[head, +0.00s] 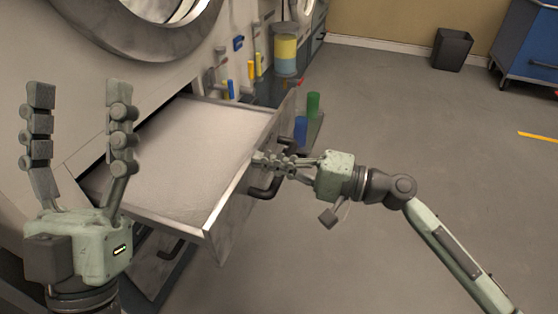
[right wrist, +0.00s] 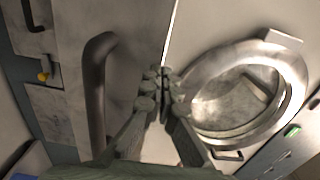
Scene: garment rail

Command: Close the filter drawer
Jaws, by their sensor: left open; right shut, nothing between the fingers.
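The filter drawer (head: 190,150) is a wide, shallow metal tray. It stands pulled out of the pale machine on the left in the head view. Its front panel (head: 228,215) carries a dark bar handle (head: 264,192), and the handle also shows in the right wrist view (right wrist: 97,90). My right gripper (head: 262,160) is shut and empty, its fingertips at the drawer front beside the handle. In the right wrist view the fingertips (right wrist: 161,82) overlap the panel edge; I cannot tell whether they touch. My left gripper (head: 80,95) is open and empty, raised at the left near the drawer's side.
A round door ring (head: 135,40) is above the drawer. A second dark handle (head: 172,248) shows below it. A yellow-and-blue container (head: 286,52) and green (head: 313,105) and blue (head: 300,130) cylinders stand behind it. A bin (head: 452,50) and blue cabinet (head: 530,45) are far off.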

